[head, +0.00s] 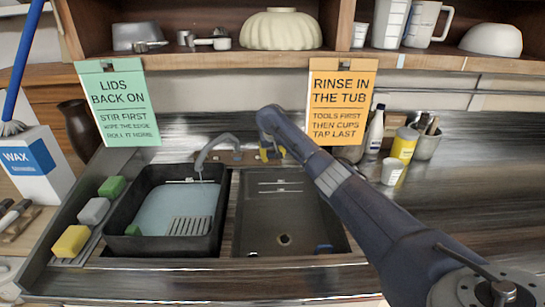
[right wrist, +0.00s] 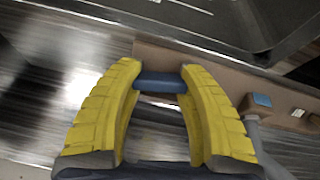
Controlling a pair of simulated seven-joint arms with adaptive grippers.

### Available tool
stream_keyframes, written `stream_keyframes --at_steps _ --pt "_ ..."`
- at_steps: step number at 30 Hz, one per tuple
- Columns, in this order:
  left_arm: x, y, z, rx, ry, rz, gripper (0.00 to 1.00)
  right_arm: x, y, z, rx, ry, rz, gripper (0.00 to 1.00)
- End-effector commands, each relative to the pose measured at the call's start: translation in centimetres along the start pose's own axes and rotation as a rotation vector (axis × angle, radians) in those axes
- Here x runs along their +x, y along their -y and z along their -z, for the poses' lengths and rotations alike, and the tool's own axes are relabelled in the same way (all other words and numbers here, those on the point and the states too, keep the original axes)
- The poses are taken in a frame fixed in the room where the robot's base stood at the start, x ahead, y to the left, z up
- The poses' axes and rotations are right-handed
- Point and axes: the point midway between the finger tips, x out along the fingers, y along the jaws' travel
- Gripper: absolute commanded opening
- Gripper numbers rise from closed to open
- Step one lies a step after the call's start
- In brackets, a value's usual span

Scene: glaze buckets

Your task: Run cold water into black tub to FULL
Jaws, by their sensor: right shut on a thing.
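The black tub (head: 118,215) stands in the left sink bay with pale blue water (head: 172,207) in it. A light mark shows on its back wall, above the water. My right gripper (head: 268,154) is behind the sink, right of the spout, partly hidden by my arm. In the right wrist view its yellow fingers (right wrist: 160,88) are shut on a blue tap handle (right wrist: 160,82). My left gripper is not in view.
The right basin (head: 275,212) is empty of water, with a drain and a small blue item (head: 323,248). Sponges (head: 95,210) line the left ledge. Cups and bottles (head: 391,171) stand right of my arm. A shelf (head: 230,60) with hanging signs crosses above.

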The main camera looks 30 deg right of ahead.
Motion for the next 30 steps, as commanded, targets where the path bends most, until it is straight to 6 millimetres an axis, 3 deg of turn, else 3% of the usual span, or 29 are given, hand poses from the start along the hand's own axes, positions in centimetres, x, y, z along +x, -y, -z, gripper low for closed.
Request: stream_keyframes --at_steps 8,18,29,30 --pt "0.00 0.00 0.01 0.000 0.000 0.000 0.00 0.33 0.12 -0.37 -0.039 0.008 -0.010 0.10" --pt "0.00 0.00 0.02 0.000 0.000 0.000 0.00 0.43 0.05 -0.46 -0.274 0.010 -0.066 0.09" --pt "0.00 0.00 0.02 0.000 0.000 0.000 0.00 0.52 -0.04 -0.56 -0.300 0.013 -0.074 0.09" --pt "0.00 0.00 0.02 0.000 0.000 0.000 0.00 0.54 -0.04 -0.57 -0.300 0.014 -0.074 0.41"
